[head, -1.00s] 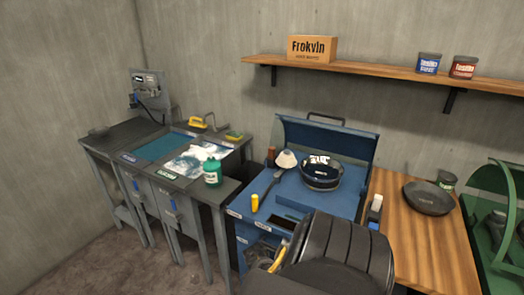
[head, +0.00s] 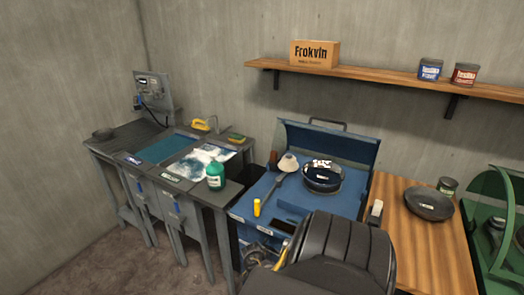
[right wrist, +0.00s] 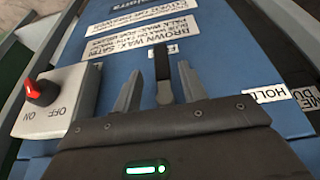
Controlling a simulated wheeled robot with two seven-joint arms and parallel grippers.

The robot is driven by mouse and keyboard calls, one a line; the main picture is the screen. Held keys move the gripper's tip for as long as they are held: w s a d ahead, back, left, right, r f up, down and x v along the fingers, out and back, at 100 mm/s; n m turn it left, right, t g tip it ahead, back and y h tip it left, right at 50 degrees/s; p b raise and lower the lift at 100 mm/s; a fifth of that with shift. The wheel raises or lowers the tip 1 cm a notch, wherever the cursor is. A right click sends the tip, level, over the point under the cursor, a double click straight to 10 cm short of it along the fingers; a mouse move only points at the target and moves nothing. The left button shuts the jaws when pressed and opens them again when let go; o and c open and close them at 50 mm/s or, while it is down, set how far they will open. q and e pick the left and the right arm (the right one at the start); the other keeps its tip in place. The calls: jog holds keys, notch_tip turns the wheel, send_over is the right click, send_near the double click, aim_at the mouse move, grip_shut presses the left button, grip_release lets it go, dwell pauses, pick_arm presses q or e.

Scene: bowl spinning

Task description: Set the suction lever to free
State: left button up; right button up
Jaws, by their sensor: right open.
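In the right wrist view a dark lever (right wrist: 163,72) stands on the blue machine front, between my right gripper's fingers. My right gripper (right wrist: 159,82) is open, with one finger on each side of the lever and a gap visible on both sides. The lever's upper end overlaps a white label (right wrist: 173,50) of which only an F can be read. A label reading HOLD, partly cut off (right wrist: 270,93), lies to the right. In the head view the blue machine (head: 292,204) carries a dark bowl (head: 322,178). My left gripper is not in view.
A grey switch box (right wrist: 62,102) with a red knob (right wrist: 40,92), marked ON and OFF, sits left of my right gripper. A wooden table with a dark pan (head: 429,205) stands right of the machine. A sink bench with a green bottle (head: 216,176) stands left.

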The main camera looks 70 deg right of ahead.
jog(key=v, duration=0.4)
jog(key=shift+a+r+p, duration=0.1)
jog(key=shift+r+p, duration=0.15)
jog(key=shift+p, duration=0.1)
dwell(0.3)
jog(key=s+a+f+n+b, duration=0.1)
jog(key=s+a+f+n, duration=0.25)
jog(key=a+f, duration=0.25)
jog(key=s+a+f+n+t+y+b, duration=0.1)
jog(key=s+a+f+n, duration=0.2)
jog(key=a+f+n, duration=0.3)
jog(key=s+a+f+n, duration=0.4)
jog(key=a+f, duration=0.2)
jog(key=f, duration=0.1)
jog(key=s+a+f+n+y, duration=0.1)
jog(key=s+a+f+n, duration=0.2)
jog(key=s+a, duration=0.4)
jog(key=s+a+f+n+y+b, duration=0.1)
jog(key=s+a+f+n+y, duration=0.1)
jog(key=s+a+n, duration=0.3)
jog(key=s+a+f, duration=0.1)
jog(key=s+a, duration=0.1)
jog(key=a, duration=0.1)
jog(key=shift+s+a+f+t+y, duration=0.3)
jog(key=shift+a, duration=0.05)
